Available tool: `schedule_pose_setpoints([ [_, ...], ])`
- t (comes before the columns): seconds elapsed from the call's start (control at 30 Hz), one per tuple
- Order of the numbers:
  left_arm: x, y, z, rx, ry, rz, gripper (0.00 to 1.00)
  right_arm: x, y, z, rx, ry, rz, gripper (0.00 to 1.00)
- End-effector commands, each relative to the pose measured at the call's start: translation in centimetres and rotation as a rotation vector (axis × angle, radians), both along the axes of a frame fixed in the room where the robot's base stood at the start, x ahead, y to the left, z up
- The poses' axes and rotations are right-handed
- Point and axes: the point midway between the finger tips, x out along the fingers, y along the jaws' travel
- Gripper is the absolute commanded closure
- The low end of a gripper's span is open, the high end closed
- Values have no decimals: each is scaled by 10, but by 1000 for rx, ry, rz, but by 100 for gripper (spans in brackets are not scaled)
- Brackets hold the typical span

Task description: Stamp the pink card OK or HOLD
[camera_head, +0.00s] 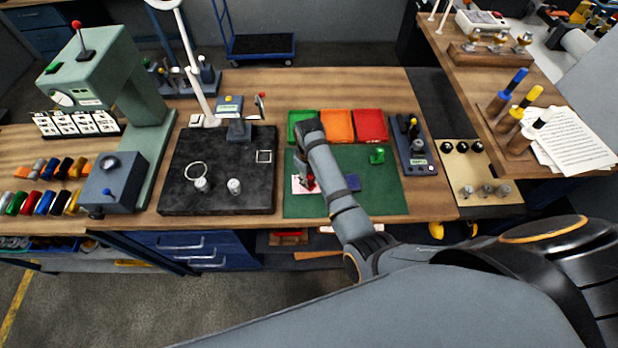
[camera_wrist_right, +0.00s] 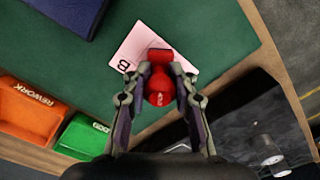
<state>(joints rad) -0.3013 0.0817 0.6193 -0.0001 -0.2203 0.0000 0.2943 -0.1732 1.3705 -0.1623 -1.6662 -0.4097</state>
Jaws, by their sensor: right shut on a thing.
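The pink card (camera_head: 297,187) lies on the green mat (camera_head: 330,206) at its left side. In the right wrist view the pink card (camera_wrist_right: 133,45) shows a black letter B, and part of it is hidden by the stamp. My right gripper (camera_wrist_right: 158,75) is shut on a red stamp (camera_wrist_right: 160,87). In the head view the red stamp (camera_head: 310,182) is over the card's right part; I cannot tell whether it touches the card. A green stamp (camera_head: 377,155) stands on the mat to the right. A dark blue pad (camera_head: 353,182) lies beside my arm. My left gripper is not in view.
Green (camera_head: 296,118), orange (camera_head: 337,124) and red (camera_head: 370,125) trays stand behind the mat. The orange tray reads REWORK in the wrist view. A black plate (camera_head: 219,198) with metal parts lies left of the mat. A dark control box (camera_head: 414,150) is at the right.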

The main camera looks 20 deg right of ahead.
Motion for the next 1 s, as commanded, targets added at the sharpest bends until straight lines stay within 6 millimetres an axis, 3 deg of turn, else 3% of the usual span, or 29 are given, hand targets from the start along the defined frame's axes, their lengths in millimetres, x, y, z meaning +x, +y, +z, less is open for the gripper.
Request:
schedule_pose_setpoints([
  [1.0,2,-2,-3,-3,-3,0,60,0,0,-9,0,0,0,95],
])
